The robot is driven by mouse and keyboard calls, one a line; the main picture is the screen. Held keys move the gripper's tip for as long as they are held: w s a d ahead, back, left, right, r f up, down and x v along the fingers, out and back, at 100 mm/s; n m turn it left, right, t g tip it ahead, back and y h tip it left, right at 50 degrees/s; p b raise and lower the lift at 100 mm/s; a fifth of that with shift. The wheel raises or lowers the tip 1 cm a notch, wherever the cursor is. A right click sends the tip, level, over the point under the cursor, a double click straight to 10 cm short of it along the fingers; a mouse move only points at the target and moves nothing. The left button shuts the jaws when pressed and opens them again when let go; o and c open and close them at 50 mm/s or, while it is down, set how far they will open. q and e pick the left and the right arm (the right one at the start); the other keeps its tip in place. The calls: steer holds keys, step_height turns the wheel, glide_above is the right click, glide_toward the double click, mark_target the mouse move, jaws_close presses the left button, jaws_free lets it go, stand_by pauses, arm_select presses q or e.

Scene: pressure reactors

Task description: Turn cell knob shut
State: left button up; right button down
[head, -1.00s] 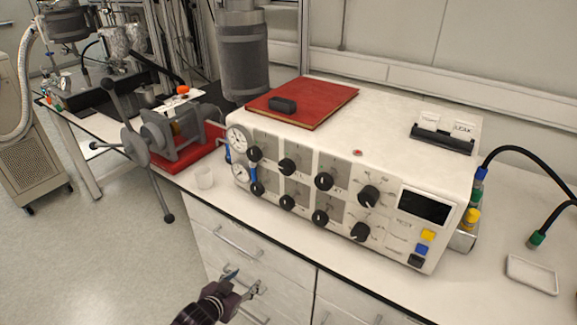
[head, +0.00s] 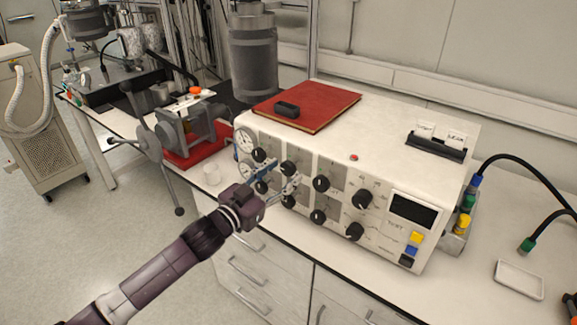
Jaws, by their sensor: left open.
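The white control box (head: 400,141) stands on the bench, its front panel (head: 340,200) carrying two rows of black knobs and two round gauges at its left end. Upper-row knobs include one near the gripper (head: 288,168), a middle one (head: 321,184) and a larger right one (head: 362,199). Lower-row knobs include a middle one (head: 318,217) and a right one (head: 354,231). I cannot tell which is the cell knob. My left gripper (head: 283,178) is open in front of the panel's left part, partly covering lower-left knobs. Contact is unclear. My right gripper is out of view.
A red book (head: 325,103) with a black block (head: 287,109) lies on the box. A grey clamp device with long handles (head: 172,135) stands left on a red base. A white tray (head: 519,279) lies at right.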

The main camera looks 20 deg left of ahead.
arm_select(q)
steer(key=shift+x, duration=1.1)
steer(key=shift+w+d, duration=0.15)
steer(key=shift+w, duration=0.15)
steer(key=shift+c, duration=0.2)
steer(key=c, duration=1.2)
steer(key=shift+o, duration=0.2)
